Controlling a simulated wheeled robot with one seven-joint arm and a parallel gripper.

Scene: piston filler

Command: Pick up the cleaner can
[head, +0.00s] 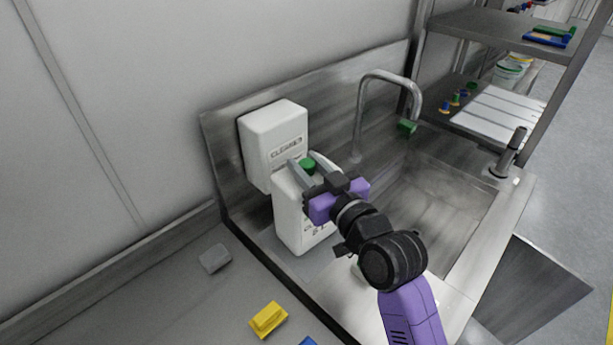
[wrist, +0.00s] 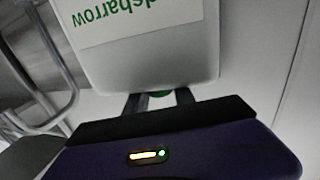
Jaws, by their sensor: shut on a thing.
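The cleaner can (head: 290,220) is a white block-shaped container with a green cap (head: 308,166). It is upright in the head view, at the left end of the sink unit. My gripper (head: 306,163) comes from the right and is shut on the green cap, one finger on each side. In the wrist view a white container with green lettering (wrist: 150,45) appears upside down, with green (wrist: 160,93) between the fingers. My gripper and wrist hide part of the can's right side. I cannot tell whether its base touches the surface.
A white wall box with lettering (head: 272,140) is close behind the can. The tap (head: 362,110) arches over the sink basin (head: 440,205) to the right. A yellow block (head: 268,319) and a grey block (head: 215,258) lie on the left counter. A shelf (head: 500,40) stands at back right.

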